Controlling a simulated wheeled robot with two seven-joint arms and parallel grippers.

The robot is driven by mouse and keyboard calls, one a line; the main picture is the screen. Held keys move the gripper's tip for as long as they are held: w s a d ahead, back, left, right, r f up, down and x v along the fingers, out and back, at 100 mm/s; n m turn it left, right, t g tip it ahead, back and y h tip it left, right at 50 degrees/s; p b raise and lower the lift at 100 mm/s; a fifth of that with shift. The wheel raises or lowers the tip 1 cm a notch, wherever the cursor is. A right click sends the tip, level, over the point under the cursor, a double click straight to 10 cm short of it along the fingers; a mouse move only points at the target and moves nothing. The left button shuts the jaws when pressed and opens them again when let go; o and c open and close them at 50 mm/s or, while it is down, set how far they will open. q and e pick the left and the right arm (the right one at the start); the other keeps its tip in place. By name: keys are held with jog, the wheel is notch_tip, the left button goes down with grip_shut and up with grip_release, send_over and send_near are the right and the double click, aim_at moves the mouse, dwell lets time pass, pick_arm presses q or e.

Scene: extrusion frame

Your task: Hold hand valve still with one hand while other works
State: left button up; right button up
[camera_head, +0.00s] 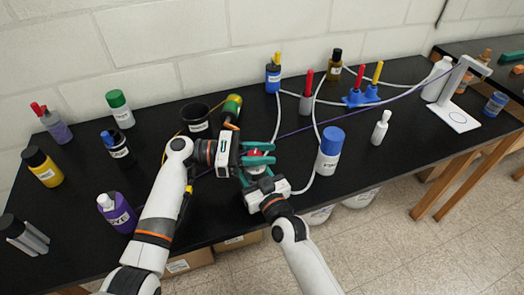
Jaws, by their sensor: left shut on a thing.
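The hand valve (255,154) shows as a small red part with a paler body below it, mostly hidden by my grippers above the black bench. My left gripper (260,153) reaches in from the left, and its teal fingers are closed on the valve from both sides. My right gripper (256,171) comes up from the front, close below the left one at the valve. Its fingers are partly hidden and overlap the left fingers in the picture, so I cannot tell whether they grip or touch the valve.
A blue-capped white bottle (329,152) stands close to the right of the grippers. A black cup (196,119) and a green-yellow bottle (232,107) are behind. White tubes and a purple line (340,119) cross the bench. A purple bottle (117,211) stands left of my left arm.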

pick_arm(q)
jog(key=m+g+y, duration=0.1)
jog(key=m+g, duration=0.2)
jog(key=g, duration=0.2)
jog(key=shift+s, duration=0.15)
jog(key=shift+s+a+m+g+y, duration=0.1)
jog(key=shift+m+g+y, duration=0.4)
jog(key=shift+m+g, duration=0.35)
jog(key=shift+s+a+m+g+y, duration=0.1)
jog(key=shift+m+g+y, duration=0.5)
jog(key=shift+g, duration=0.45)
jog(key=shift+s+m+g, duration=0.1)
jog(key=shift+m+g, duration=0.15)
jog(key=shift+g, duration=0.05)
jog(key=o, duration=1)
notch_tip(320, 180, up, 10)
jog(key=shift+c, duration=0.2)
